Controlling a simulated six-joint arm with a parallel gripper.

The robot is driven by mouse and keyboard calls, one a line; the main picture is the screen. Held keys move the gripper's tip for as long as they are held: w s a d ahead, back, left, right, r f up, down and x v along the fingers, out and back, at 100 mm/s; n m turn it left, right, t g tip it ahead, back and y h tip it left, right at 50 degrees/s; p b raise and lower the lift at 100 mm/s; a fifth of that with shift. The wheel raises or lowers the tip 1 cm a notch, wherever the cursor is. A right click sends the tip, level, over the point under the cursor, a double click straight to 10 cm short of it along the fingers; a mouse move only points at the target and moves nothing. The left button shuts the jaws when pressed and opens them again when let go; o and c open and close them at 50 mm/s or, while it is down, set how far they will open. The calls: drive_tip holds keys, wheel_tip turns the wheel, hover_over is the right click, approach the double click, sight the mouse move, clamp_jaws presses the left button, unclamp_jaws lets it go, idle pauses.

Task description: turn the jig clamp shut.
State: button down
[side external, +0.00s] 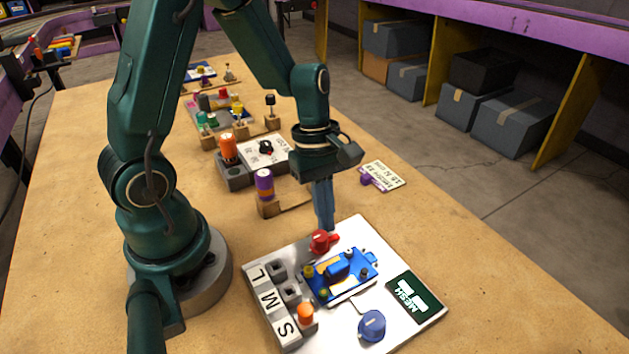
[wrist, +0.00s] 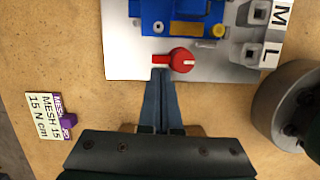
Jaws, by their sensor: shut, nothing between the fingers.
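A red knob with a short lever (side external: 322,241), which looks like the jig clamp, sits at the back edge of a silver plate (side external: 268,245). It also shows in the wrist view (wrist: 182,60), with a white mark on its right side. A blue part with yellow fittings (side external: 340,272) lies on the plate just in front of the knob. My gripper (side external: 326,226) is shut and empty, pointing down close behind the knob. In the wrist view its fingertips (wrist: 160,74) are at the left end of the red lever; I cannot tell whether they touch.
The plate also carries a blue knob (side external: 372,325), a dark green MESH panel (side external: 413,296) and L, M, S sockets, with an orange-topped peg (side external: 305,313) by S. A label card (side external: 384,174) lies to the right.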

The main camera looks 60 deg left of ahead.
sight(337, 247)
drive_tip(key=shift+w+d+m, duration=0.25)
drive_tip(key=shift+d+m, duration=0.05)
drive_tip(key=shift+m, duration=0.8)
drive_tip(key=shift+w+d+m+g, duration=0.1)
drive_tip(key=shift+d+m+g, duration=0.15)
drive_tip(key=shift+m, duration=0.4)
drive_tip(key=shift+w+d+m+g, duration=0.1)
drive_tip(key=shift+m+g, duration=0.25)
drive_tip(key=shift+m, duration=0.3)
drive_tip(key=shift+w+d+m+g+y, duration=0.1)
drive_tip(key=shift+d+m+g+y, duration=0.25)
drive_tip(key=shift+m, duration=1)
drive_tip(key=shift+d+m+g+y, duration=0.1)
drive_tip(key=shift+d+m+y, duration=0.3)
drive_tip(key=shift+m, duration=0.95)
drive_tip(key=m, duration=0.4)
drive_tip(key=d+m+y, duration=0.1)
drive_tip(key=shift+m+g, duration=0.25)
drive_tip(key=shift+m, duration=0.15)
